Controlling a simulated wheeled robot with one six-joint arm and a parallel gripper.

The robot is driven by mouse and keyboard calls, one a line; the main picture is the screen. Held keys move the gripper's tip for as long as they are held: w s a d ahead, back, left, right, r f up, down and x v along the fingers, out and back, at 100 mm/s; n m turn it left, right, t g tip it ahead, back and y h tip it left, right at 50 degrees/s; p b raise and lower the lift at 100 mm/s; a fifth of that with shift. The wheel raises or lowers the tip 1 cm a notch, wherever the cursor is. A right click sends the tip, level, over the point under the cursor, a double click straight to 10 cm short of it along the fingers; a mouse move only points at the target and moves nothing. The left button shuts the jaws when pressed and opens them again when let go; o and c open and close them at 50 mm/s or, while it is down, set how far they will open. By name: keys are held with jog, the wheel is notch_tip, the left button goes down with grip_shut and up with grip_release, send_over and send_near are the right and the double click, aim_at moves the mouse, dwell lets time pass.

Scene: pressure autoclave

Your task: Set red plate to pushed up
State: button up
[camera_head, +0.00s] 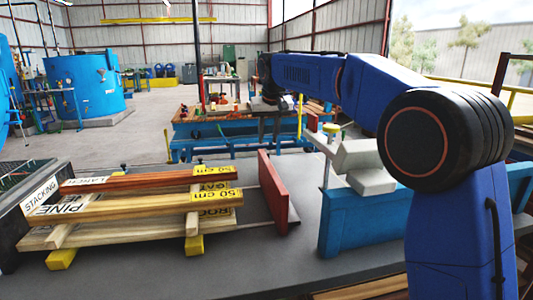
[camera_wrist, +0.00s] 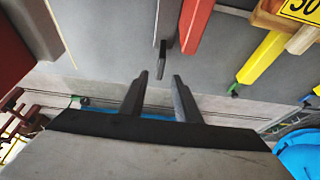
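The red plate (camera_head: 273,192) stands upright on the grey bench, just right of the stacked planks, in the head view. In the wrist view a red bar (camera_wrist: 196,22) at the top, right of centre, looks like the same plate seen nearly edge-on. My gripper (camera_head: 269,138) hangs beyond the plate in the head view, apart from it. In the wrist view my gripper (camera_wrist: 158,76) shows two dark fingers spread with nothing between them. A slim dark piece (camera_wrist: 163,45) lies ahead of the fingers, left of the red bar.
Planks (camera_head: 140,205) with yellow supports (camera_head: 62,259) lie left of the plate. A blue block (camera_head: 365,220) with a pale grey part stands to its right. A blue-framed table (camera_head: 235,125) with clutter stands behind. Bare bench surface (camera_head: 225,255) lies in front of the plate.

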jog(key=x, duration=0.8)
jog(key=shift+a, duration=0.15)
grip_shut()
